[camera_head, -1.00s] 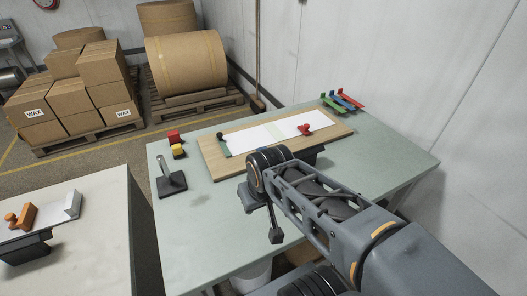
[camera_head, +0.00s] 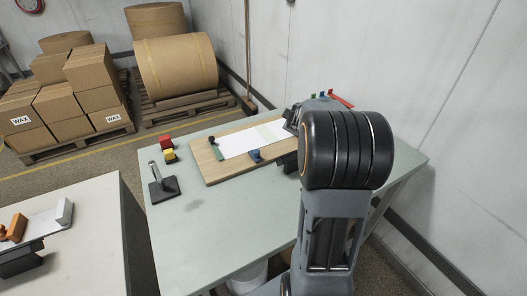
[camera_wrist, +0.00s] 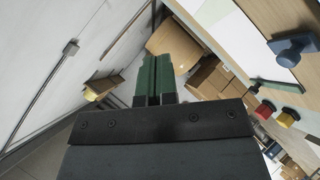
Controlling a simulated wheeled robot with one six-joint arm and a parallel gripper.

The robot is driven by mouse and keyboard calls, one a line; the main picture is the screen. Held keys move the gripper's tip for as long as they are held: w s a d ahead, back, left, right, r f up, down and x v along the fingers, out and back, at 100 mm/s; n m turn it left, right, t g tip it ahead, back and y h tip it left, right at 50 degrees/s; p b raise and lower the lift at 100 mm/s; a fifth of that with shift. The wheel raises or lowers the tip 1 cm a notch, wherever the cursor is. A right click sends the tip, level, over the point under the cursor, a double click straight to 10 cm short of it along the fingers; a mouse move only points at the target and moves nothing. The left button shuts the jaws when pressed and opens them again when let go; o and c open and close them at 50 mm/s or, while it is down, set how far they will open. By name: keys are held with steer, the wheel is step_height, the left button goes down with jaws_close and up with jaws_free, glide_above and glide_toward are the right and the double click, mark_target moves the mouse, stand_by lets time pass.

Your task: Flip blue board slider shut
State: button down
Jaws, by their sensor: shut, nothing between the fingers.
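The blue board slider (camera_head: 256,156) sits at the near long edge of the wooden board (camera_head: 213,176), beside the white sheet (camera_head: 238,143). It also shows at the upper right of the wrist view (camera_wrist: 292,47), as a blue block with a wider flat part. I cannot tell its position along its travel. My gripper (camera_wrist: 155,62) shows in the wrist view with its two green-faced fingers together and nothing between them, apart from the slider. In the head view my arm hides the fingers and covers the board's right end.
Red (camera_head: 165,140) and yellow (camera_head: 170,155) blocks and a dark upright-handled tool (camera_head: 163,187) stand left of the board. Coloured tools (camera_head: 340,100) lie behind my arm near the wall. The front of the green table (camera_head: 220,225) is clear.

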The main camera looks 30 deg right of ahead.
steer(key=w+n+t+y, duration=0.1)
steer(key=w+n+y, duration=0.2)
steer(key=n, duration=0.1)
steer(key=n+g+y, duration=0.6)
steer(key=n+y, duration=0.2)
glide_toward(255, 153)
step_height(255, 153, up, 2)
steer(key=s+d, duration=0.2)
steer(key=s, duration=0.1)
steer(key=shift+w, duration=0.2)
steer(key=shift+x, duration=5)
steer(key=shift+d, duration=0.1)
